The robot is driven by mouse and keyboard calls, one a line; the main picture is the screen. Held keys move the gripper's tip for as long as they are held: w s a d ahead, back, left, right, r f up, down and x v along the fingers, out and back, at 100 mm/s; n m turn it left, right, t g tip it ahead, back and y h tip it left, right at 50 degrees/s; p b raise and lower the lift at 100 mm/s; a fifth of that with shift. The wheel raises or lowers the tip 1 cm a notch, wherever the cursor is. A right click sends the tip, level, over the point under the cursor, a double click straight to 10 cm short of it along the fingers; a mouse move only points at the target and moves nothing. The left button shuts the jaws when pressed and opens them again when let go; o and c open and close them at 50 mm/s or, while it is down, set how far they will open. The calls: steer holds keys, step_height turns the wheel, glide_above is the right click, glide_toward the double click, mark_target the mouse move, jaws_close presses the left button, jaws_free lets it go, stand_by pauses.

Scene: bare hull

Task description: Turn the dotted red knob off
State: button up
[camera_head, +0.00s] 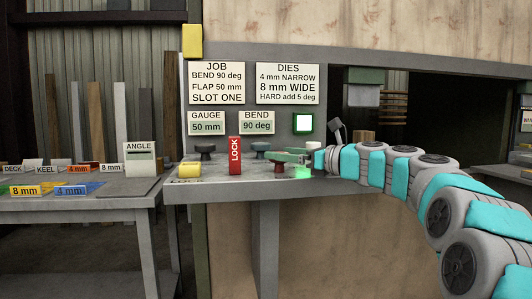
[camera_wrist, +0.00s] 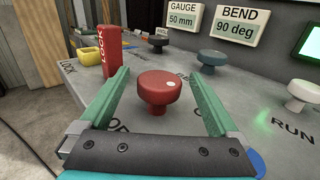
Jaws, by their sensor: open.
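The dotted red knob (camera_wrist: 152,88) stands on the grey panel in the middle of the wrist view. A white dot sits on the right side of its round top. My gripper (camera_wrist: 157,72) is open, with one green finger on each side of the knob and gaps showing between them and it. Panel lettering beside the knob is partly hidden by my gripper. In the head view the knob shows small and dark red (camera_head: 280,167), under my gripper (camera_head: 285,157), which reaches in from the right.
A red LOCK lever (camera_wrist: 110,48) stands left of the knob, beside a yellow block (camera_wrist: 90,53). A dark knob (camera_wrist: 158,41), a blue-grey knob (camera_wrist: 211,60) and a white knob (camera_wrist: 303,90) stand behind and right. GAUGE (camera_head: 206,123) and BEND (camera_head: 257,122) displays hang above.

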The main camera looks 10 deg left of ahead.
steer(key=x, duration=0.3)
steer(key=shift+w+a+f, duration=0.15)
steer(key=shift+w+a, duration=0.1)
steer(key=shift+a, duration=0.05)
steer(key=shift+w+a, duration=0.15)
steer(key=shift+a, duration=0.35)
steer(key=c, duration=1.4)
